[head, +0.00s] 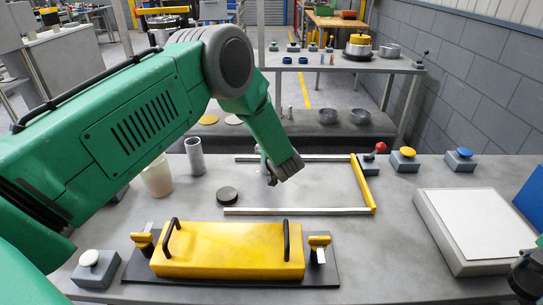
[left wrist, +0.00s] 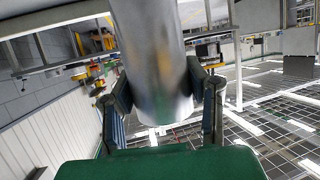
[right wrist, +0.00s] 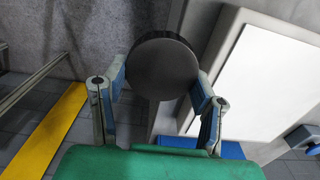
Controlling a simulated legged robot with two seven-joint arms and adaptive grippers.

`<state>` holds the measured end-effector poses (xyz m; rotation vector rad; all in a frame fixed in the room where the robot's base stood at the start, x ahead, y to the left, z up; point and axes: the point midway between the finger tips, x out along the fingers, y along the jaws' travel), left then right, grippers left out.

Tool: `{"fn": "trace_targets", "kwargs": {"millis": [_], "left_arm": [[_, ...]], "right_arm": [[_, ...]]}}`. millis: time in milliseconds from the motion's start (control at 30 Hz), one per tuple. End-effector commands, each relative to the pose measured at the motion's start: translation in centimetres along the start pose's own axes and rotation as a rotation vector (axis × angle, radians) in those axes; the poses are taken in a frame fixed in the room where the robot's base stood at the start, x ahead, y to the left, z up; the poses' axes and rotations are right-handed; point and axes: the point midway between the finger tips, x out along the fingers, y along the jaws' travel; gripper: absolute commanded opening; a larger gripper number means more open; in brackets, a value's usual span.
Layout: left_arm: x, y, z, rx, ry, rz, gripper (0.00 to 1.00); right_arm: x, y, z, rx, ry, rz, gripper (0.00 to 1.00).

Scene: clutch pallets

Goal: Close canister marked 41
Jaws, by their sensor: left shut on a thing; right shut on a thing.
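In the left wrist view my left gripper (left wrist: 163,86) is shut on a shiny metal cylinder (left wrist: 152,45), with a finger on each side. Another dark disc (head: 227,195) lies on the table. No marking 41 is readable.
A yellow block with black handles (head: 230,250) lies on a dark plate at the front. A rail frame with a yellow end bar (head: 363,184) lies mid-table. The white-topped box (head: 473,222) is at the right. Button boxes (head: 404,160) line the back; another (head: 95,268) sits front left.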

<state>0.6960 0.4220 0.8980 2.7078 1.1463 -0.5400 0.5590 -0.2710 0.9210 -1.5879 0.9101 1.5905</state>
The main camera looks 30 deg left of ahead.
Motion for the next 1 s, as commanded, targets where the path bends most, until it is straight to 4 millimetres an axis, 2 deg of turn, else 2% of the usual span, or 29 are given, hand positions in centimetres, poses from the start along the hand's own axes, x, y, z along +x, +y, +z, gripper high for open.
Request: {"fn": "trace_targets", "kwargs": {"millis": [433,1000], "left_arm": [[-0.7,0.0,-1.8,-0.002,0.003,0.0,0.0],[-2.9,0.0,-7.0,-0.002,0.003,0.0,0.0]], "right_arm": [[-0.1,0.0,0.0,0.0,0.0,0.0,0.33],[-0.1,0.0,0.0,0.0,0.0,0.0,0.33]]}}
